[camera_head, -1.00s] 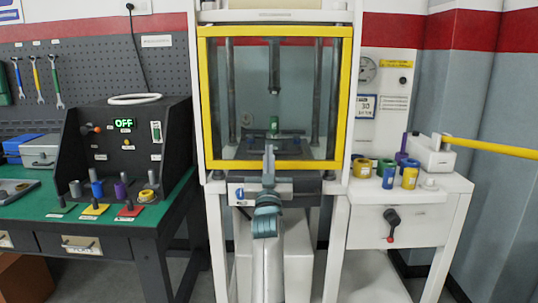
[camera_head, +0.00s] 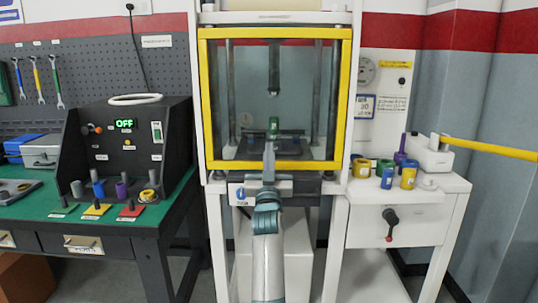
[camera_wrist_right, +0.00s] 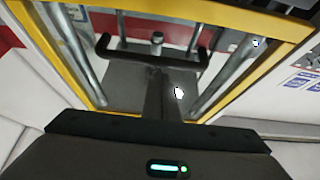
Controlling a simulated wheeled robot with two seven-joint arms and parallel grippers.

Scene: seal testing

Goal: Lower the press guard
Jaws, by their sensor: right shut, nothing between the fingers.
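The press guard (camera_head: 206,105) is a yellow frame with a clear pane, standing across the front of the white press in the head view. Its lower yellow bar (camera_head: 225,166) is just above the press's front panel. A dark handle bar (camera_head: 292,136) runs across its lower part, and it also shows in the right wrist view (camera_wrist_right: 120,54). My right gripper (camera_head: 269,147) is shut and empty, pointing up at the middle of this bar. In the right wrist view its fingers (camera_wrist_right: 160,80) reach close to the bar; contact cannot be told. My left gripper is out of view.
A green part (camera_head: 274,124) stands behind the pane under the press ram (camera_head: 274,68). A control box (camera_head: 125,140) on a green bench is at left.

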